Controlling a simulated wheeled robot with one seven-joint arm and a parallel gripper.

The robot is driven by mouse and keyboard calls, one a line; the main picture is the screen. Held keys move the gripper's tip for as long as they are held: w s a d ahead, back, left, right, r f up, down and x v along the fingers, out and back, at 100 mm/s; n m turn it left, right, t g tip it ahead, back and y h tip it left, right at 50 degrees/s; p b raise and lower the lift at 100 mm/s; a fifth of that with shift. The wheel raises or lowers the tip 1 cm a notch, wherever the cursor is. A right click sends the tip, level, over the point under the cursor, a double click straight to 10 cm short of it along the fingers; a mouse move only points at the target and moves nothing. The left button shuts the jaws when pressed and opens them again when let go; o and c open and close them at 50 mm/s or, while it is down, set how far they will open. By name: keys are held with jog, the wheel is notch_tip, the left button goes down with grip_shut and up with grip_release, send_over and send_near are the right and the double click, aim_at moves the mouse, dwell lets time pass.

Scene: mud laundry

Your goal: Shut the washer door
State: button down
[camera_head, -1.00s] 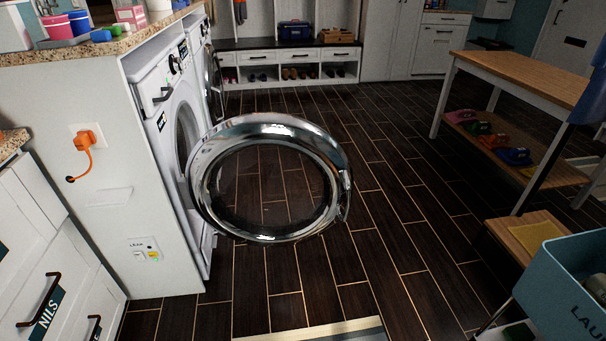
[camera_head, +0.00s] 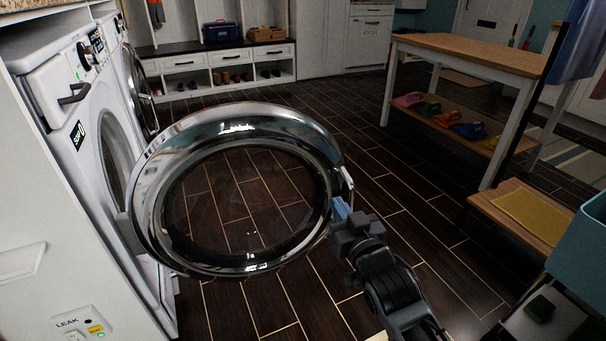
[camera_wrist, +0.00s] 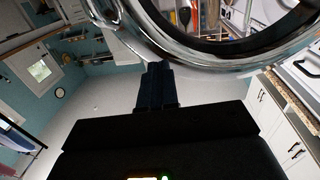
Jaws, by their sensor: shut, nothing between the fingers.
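The washer door (camera_head: 150,190) is a round chrome ring with a clear glass middle. It stands wide open, swung out from the white washer (camera_head: 92,160) on the left. My gripper (camera_head: 341,208) is shut and empty at the right outer edge of the door, near its latch; I cannot tell whether it touches. In the wrist view the shut fingers (camera_wrist: 158,82) point at the chrome rim (camera_wrist: 190,58), which crosses the top of the picture. The washer's opening shows partly behind the door.
A second machine with an open round door (camera_head: 140,85) stands beyond the washer. Dark floor between is clear.

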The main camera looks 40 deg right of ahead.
aim_at(313, 165)
jog(key=b+x, duration=0.2)
jog(key=x, duration=1.2)
jog(key=shift+w+d, duration=0.1)
jog(key=shift+d, duration=0.05)
